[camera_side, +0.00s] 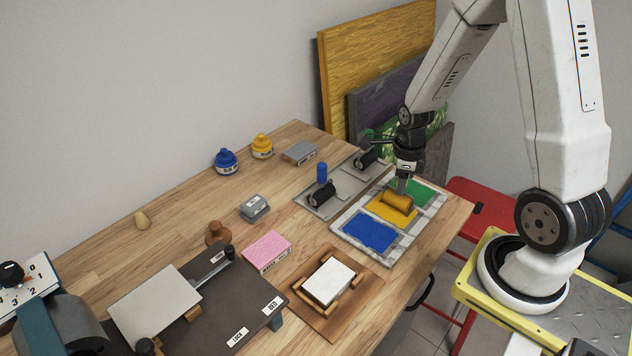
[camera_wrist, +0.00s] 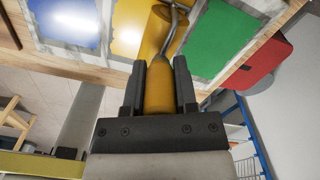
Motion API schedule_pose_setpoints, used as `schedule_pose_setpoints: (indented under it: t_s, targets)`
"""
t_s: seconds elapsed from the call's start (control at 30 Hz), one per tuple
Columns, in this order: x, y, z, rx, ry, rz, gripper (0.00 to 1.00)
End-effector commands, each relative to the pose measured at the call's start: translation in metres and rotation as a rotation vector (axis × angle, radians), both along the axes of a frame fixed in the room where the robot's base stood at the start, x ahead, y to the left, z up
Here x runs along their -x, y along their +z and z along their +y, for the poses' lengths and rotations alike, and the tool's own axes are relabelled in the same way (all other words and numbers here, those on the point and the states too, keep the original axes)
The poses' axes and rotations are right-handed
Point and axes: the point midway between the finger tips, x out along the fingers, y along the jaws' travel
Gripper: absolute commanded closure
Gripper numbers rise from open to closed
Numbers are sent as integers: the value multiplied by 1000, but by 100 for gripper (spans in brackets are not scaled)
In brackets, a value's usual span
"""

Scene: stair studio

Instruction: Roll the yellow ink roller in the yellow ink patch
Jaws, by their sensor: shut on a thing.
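My gripper (camera_wrist: 159,80) is shut on the yellow handle of the yellow ink roller (camera_wrist: 157,32). In the side view the yellow roller (camera_side: 397,202) is low over the yellow ink patch (camera_side: 389,213), at the patch's upper part. I cannot tell for sure whether it touches the ink. The yellow patch lies between the blue ink patch (camera_side: 369,231) and the green ink patch (camera_side: 411,190) on a pale slab (camera_side: 383,257). In the wrist view the yellow patch (camera_wrist: 127,30) is partly hidden behind the roller.
A grey tray (camera_side: 345,178) behind the slab holds a blue-handled roller (camera_side: 322,188) and another dark roller (camera_side: 367,157). A wooden frame with a white block (camera_side: 328,282) and a pink pad (camera_side: 267,250) stand left of the slab. The table's front edge (camera_side: 432,258) is close to the slab.

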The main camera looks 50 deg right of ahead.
Motion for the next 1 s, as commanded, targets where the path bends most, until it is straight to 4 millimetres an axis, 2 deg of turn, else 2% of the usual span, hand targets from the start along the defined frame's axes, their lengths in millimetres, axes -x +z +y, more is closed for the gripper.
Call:
schedule_pose_setpoints:
  t_s: [0.4, 1.0]
  targets:
    - [0, 1, -3, 0, 1, 0, 100]
    - [0, -1, 18, 0, 2, 0, 100]
